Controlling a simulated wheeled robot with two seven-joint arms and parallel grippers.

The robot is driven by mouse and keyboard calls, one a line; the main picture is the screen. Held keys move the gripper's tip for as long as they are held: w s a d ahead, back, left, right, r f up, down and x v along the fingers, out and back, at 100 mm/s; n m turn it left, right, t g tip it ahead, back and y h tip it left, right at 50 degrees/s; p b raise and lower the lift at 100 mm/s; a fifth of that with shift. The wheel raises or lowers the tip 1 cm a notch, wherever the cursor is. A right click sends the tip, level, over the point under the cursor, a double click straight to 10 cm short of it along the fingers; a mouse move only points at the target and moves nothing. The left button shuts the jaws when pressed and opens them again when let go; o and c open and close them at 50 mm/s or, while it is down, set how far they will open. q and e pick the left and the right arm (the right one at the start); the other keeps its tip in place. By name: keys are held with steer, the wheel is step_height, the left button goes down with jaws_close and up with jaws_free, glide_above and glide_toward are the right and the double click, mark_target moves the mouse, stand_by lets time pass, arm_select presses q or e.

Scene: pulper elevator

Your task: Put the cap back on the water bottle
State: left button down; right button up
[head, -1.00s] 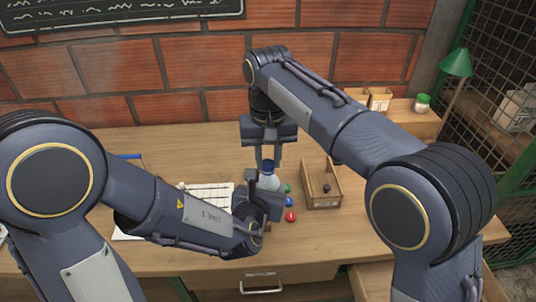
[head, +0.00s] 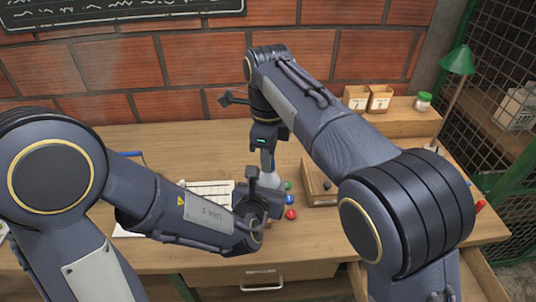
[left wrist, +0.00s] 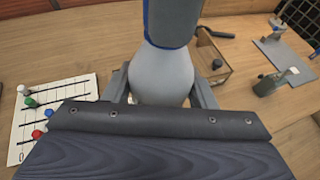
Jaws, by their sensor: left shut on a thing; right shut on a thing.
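The water bottle (head: 270,188) stands upright on the table, pale grey and mostly hidden behind my left gripper in the head view. In the left wrist view its rounded body (left wrist: 160,77) lies between the fingers of my left gripper (left wrist: 160,95), which is shut on it. In the head view my left gripper (head: 260,190) is low beside the bottle. My right gripper (head: 267,158) points down directly above it, shut around the blue cap (left wrist: 147,20) at the bottle's top. The fingers cover most of the cap, so I cannot tell how it is seated.
Red (head: 291,214), blue (head: 291,198) and green (head: 288,186) small pieces lie just right of the bottle. A wooden box (head: 322,199) stands beyond them. A gridded sheet (head: 207,190) lies to the left. A green lamp (head: 456,62) stands at the right.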

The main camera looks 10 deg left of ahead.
steer(key=m, duration=1)
steer(key=shift+w, duration=0.1)
steer(key=o, duration=1)
steer(key=shift+c, duration=0.2)
steer(key=shift+r, duration=2.2)
steer(key=shift+c, duration=0.5)
